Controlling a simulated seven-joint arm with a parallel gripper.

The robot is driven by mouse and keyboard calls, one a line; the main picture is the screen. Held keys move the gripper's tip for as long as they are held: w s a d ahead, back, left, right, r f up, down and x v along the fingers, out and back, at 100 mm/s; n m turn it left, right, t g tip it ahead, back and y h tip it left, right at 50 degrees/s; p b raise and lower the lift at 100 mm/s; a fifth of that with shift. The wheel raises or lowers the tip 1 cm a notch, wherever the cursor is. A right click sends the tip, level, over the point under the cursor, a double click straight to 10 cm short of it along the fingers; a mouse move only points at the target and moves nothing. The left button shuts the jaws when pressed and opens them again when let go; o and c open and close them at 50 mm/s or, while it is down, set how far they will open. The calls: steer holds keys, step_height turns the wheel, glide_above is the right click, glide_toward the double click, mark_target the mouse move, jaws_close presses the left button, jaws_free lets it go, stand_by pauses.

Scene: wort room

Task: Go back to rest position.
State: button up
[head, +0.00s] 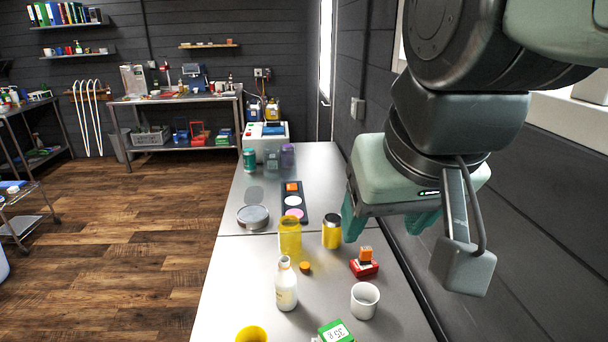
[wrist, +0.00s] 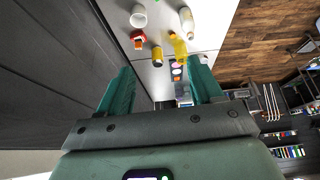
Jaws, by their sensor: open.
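My gripper (head: 393,222) hangs above the right edge of the table, beside the dark wall. In the wrist view my gripper (wrist: 163,95) shows its two green fingers spread wide with nothing between them. Below and to the left in the head view stand a yellow jar with a dark lid (head: 332,231) and a tall yellow container (head: 290,240). The yellow jar (wrist: 157,56) and the yellow container (wrist: 179,46) also show beyond the fingers in the wrist view. My gripper touches none of the things on the table as far as I can see.
The table (head: 233,280) also holds a white bottle (head: 286,287), white mug (head: 365,300), red block with an orange top (head: 364,266), orange cap (head: 305,267), green device (head: 335,331), round tin (head: 252,216) and black tray (head: 294,216). The wall (head: 500,230) is close on the right.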

steer(key=shift+s+a+f, duration=0.1)
steer(key=shift+s+f, duration=0.15)
steer(key=shift+s, duration=0.35)
steer(key=shift+s+f, duration=0.2)
steer(key=shift+s, duration=0.35)
stand_by(0.4)
